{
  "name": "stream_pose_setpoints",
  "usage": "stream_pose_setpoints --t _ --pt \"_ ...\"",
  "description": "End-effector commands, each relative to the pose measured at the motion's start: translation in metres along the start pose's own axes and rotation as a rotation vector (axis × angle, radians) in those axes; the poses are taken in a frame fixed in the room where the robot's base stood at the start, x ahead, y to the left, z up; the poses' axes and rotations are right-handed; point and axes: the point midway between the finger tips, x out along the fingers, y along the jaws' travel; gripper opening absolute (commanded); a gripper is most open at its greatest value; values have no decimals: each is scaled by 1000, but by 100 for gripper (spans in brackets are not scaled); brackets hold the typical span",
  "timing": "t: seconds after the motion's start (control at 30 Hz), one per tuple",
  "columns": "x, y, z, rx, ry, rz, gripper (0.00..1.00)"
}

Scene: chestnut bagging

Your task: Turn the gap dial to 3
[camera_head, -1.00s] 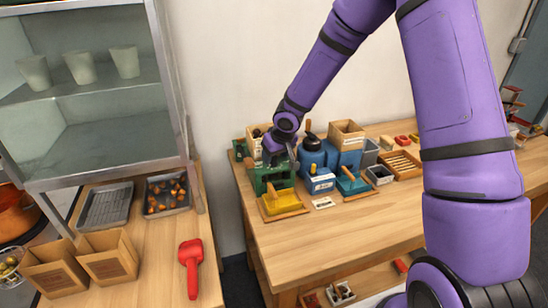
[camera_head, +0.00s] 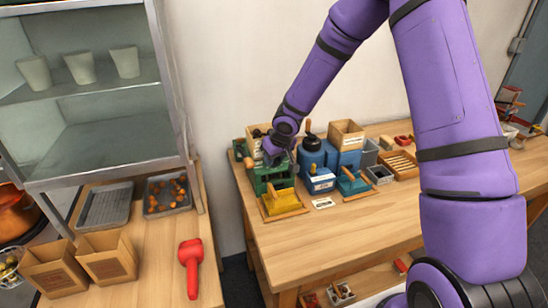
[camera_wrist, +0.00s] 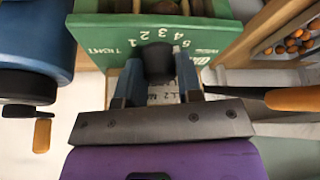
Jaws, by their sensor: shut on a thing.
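The green machine (camera_head: 262,184) stands at the left end of the far workbench. In the wrist view its green face (camera_wrist: 110,32) carries white figures from 1 to 5 and a "TIGHT" mark. The black gap dial (camera_wrist: 158,62) sits below the figures. My gripper (camera_wrist: 156,90) is shut on the dial, one finger on each side. I cannot tell which figure the dial points to, as no pointer shows. In the head view my gripper (camera_head: 275,158) is at the machine and hides the dial.
The bench front (camera_head: 330,225) is clear.

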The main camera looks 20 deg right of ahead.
Motion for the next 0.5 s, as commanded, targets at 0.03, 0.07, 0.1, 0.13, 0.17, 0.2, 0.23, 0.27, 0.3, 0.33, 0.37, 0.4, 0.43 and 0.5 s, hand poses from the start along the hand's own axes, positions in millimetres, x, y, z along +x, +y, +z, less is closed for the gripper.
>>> stream_pose_setpoints --t 0.03,0.07,0.1,0.13,0.17,0.2,0.23,0.27,0.3,0.33,0.37,0.4,0.43,0.5 --pt "1 1 1 -17 -2 -10 10" --pt "1 2 1 -31 -2 -16 10" --pt "1 2 1 -51 -2 -25 10" --pt "1 2 1 -68 -2 -32 10" --pt "1 2 1 -85 -2 -39 10" --pt "1 2 1 -105 -3 -47 10" --pt "1 2 1 -121 -3 -53 10" --pt "1 2 2 -135 -4 -59 10" --pt "1 2 2 -154 -4 -67 10" --pt "1 2 2 -166 -4 -71 10" --pt "1 2 2 -175 -3 -76 10" --pt "1 1 2 -187 -3 -80 10" --pt "1 1 2 -193 -3 -83 10" --pt "1 1 2 -205 -3 -87 10"
